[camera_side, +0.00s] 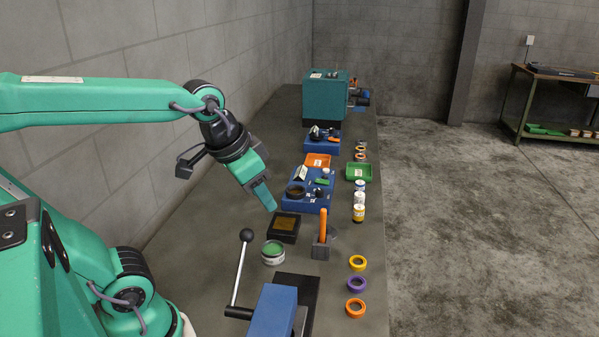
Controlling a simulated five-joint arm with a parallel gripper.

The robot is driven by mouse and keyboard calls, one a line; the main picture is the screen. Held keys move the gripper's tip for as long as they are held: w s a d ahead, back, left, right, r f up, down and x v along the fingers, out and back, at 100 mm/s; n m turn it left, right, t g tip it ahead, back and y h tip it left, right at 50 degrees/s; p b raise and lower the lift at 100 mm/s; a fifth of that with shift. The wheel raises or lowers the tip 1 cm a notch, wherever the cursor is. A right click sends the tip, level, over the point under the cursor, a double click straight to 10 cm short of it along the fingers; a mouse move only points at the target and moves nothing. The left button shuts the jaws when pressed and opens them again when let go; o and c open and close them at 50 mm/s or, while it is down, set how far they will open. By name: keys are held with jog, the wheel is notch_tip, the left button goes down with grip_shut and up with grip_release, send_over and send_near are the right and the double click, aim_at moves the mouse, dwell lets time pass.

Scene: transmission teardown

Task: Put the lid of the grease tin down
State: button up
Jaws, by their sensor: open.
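The grease tin appears to be the short, pale round tin (272,257) with a green top, standing on the bench behind the blue press. I cannot tell whether the green top is its lid or the contents, and I see no separate lid clearly. My gripper (271,207) points down and to the right above the bench, beyond and above the tin and apart from it. Its jaws look empty. From this side the gap between the fingers is hidden.
A black box (284,236) with a brownish top stands just beyond the tin. A lever (239,272) with a black ball rises left of the tin, by the blue press (272,312). An orange-handled tool (322,228) stands to the right. Coloured rings (357,263) line the right edge.

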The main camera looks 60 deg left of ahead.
jog(key=shift+s+d+f+n+t, duration=0.15)
jog(key=shift+s+f, duration=0.1)
jog(key=shift+s, duration=0.35)
jog(key=shift+s+d+f+n+t, duration=0.1)
jog(key=shift+s+f, duration=0.1)
jog(key=shift+s, duration=0.4)
jog(key=shift+s+d+f+n+t, duration=0.15)
jog(key=shift+s+f, duration=0.1)
jog(key=shift+s, duration=0.35)
jog(key=shift+o, duration=0.2)
jog(key=o, duration=1.1)
jog(key=shift+w+a+r, duration=0.1)
jog(key=shift+w+r, duration=0.1)
jog(key=shift+w, duration=0.05)
jog(key=shift+o, duration=0.9)
jog(key=shift+w+r, duration=0.2)
jog(key=shift+w, duration=0.1)
jog(key=w+a+r+n+g, duration=0.25)
jog(key=w+n, duration=0.25)
jog(key=w, duration=0.5)
jog(key=n+g, duration=0.3)
jog(key=n, duration=0.1)
send_over(324, 209)
jog(key=shift+f, duration=1.35)
jog(key=shift+f, duration=5.05)
